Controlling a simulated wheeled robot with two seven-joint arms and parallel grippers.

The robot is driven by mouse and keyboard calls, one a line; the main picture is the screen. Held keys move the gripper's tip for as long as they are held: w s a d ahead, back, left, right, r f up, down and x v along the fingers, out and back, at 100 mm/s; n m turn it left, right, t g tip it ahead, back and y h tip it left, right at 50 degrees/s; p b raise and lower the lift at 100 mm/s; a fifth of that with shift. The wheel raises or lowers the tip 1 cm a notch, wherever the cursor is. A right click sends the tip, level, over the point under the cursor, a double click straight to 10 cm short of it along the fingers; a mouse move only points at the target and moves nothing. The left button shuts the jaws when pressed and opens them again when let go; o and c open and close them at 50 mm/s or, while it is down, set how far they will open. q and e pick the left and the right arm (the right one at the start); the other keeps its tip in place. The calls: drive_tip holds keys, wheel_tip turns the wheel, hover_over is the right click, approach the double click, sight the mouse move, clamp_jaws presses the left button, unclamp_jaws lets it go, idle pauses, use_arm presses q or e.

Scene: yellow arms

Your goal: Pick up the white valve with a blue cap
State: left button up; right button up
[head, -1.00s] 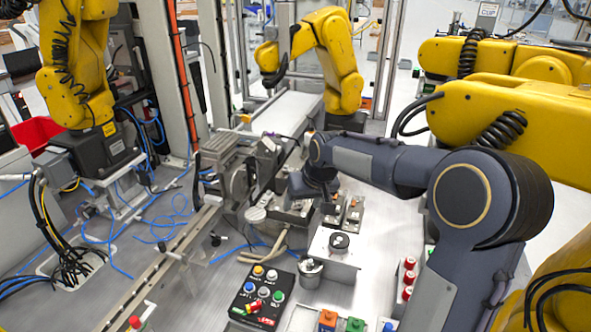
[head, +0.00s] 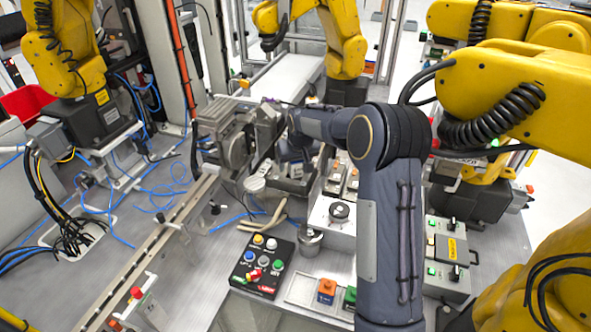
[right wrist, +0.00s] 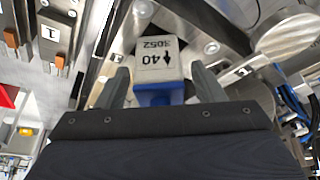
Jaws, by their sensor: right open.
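The white valve with a blue cap (right wrist: 160,60) shows in the right wrist view as a pale block printed with "40", an arrow and "3052", with a blue part on the side near my gripper. My right gripper (right wrist: 159,72) is open, one finger on each side of the valve. I cannot tell whether either finger touches it. In the head view my right arm reaches to the metal fixture at the middle, and its gripper end is dark and partly hidden; I cannot make out the valve there. My left gripper is not in view.
A metal clamp-like machine (head: 228,140) stands just left of my right wrist. A black button box (head: 263,266), a metal cylinder (head: 309,241) and an orange block (head: 326,290) are nearer. Yellow robot arms stand around. Metal fixtures crowd the valve.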

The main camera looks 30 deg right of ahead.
drive_tip(key=shift+w+f, duration=0.15)
drive_tip(key=shift+c, duration=0.3)
drive_tip(key=c, duration=1)
drive_tip(key=shift+r, duration=0.2)
drive_tip(key=shift+c, duration=0.2)
